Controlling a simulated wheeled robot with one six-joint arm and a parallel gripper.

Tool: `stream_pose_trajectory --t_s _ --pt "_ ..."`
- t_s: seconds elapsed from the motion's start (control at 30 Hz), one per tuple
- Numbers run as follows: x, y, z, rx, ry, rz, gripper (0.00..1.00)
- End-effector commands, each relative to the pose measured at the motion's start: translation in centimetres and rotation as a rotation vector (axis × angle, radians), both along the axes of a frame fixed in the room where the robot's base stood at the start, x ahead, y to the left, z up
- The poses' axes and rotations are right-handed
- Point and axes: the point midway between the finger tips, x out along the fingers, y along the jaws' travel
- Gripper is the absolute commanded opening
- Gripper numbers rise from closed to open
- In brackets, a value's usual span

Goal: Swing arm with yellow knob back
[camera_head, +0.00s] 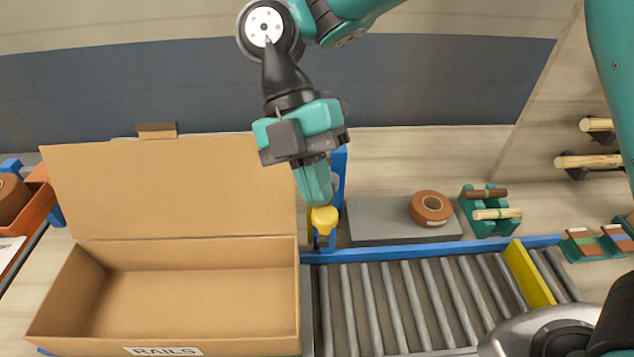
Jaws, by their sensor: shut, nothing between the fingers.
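The yellow knob (323,219) shows near the middle of the view, by the right edge of an open cardboard box. A blue upright (338,178) stands just behind it, and a short yellow piece shows beside the knob. The arm that bears the knob is mostly hidden behind my gripper and the box. My gripper (322,202) points down, shut and empty, with its fingertips right at the top of the knob. I cannot tell whether they touch it.
The cardboard box (60,290), marked RAILS, has its lid raised at the back. A roller conveyor (408,300) with a yellow stop (528,273) lies to the right. A tape roll (430,208) rests on a grey plate (375,228) behind it. A green rack (488,210) stands beside the plate.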

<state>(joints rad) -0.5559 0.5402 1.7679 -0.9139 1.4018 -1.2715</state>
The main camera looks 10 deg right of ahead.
Motion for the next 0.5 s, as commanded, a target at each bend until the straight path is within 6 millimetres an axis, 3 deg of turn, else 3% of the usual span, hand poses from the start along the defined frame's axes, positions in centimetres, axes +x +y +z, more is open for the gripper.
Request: stream_pose_trajectory --t_s 0.5 --pt "-0.34 -0.15 -0.11 -0.001 0.000 0.081 0.00"
